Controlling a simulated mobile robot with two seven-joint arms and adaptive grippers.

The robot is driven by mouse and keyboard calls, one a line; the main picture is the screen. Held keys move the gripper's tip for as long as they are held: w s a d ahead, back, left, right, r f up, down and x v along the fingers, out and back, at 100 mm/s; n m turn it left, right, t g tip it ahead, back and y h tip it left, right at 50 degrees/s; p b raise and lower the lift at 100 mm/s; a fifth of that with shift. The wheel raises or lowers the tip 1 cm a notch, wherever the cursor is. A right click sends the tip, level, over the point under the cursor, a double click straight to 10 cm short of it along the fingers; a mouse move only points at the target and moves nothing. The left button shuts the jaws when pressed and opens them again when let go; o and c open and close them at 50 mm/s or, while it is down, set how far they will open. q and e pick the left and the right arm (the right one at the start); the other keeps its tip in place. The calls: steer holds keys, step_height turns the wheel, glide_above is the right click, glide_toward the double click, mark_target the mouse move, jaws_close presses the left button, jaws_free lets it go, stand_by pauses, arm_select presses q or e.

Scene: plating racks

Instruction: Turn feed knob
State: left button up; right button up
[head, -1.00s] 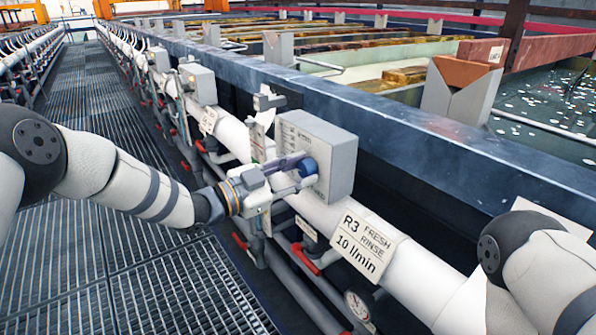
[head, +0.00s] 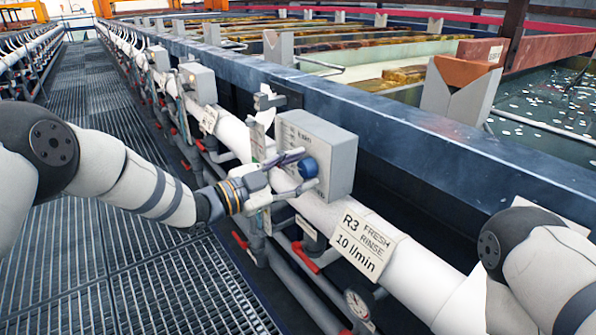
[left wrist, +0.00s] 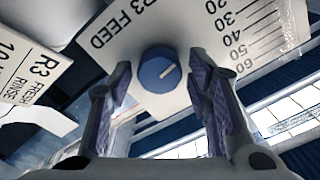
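The blue feed knob (head: 308,167) sits on the face of a grey control box (head: 335,150) mounted at the white pipe. My left gripper (head: 304,171) is open just in front of the knob. In the left wrist view its two purple-padded fingers (left wrist: 163,75) stand on either side of the knob, with a gap to each. My right gripper is out of view.
A sign (head: 363,242) reading "R3 FRESH RINSE 10 l/min" is on the white pipe (head: 415,270). Red-handled valves (head: 305,258) and a gauge (head: 357,305) lie below it. Tanks stand behind a dark blue rim (head: 420,140). A grated walkway (head: 90,190) runs on the left.

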arm_select(q)
steer(key=v, duration=1.2)
steer(key=s+a+f+n+g+y, duration=0.2)
steer(key=s+f+n+y, duration=0.35)
steer(key=s+f, duration=0.5)
steer(key=s+a+f+n+g+y, duration=0.2)
steer(key=s+f+n+y, duration=0.35)
steer(key=f, duration=0.85)
steer(key=s+a+f+n+g+y, duration=0.1)
steer(key=s+a+n+g, duration=0.1)
steer(key=s, duration=0.8)
steer(key=s+a+f+n+g+y, duration=0.1)
steer(key=s+a+n+g, duration=0.2)
steer(key=s, duration=0.8)
steer(key=s+a+f+n+g+y+p, duration=0.1)
steer(key=s+a+n+g, duration=0.1)
steer(key=s, duration=0.9)
steer(key=shift+a+f+g+y, duration=0.3)
steer(key=shift+a+g, duration=0.35)
steer(key=shift+g, duration=0.45)
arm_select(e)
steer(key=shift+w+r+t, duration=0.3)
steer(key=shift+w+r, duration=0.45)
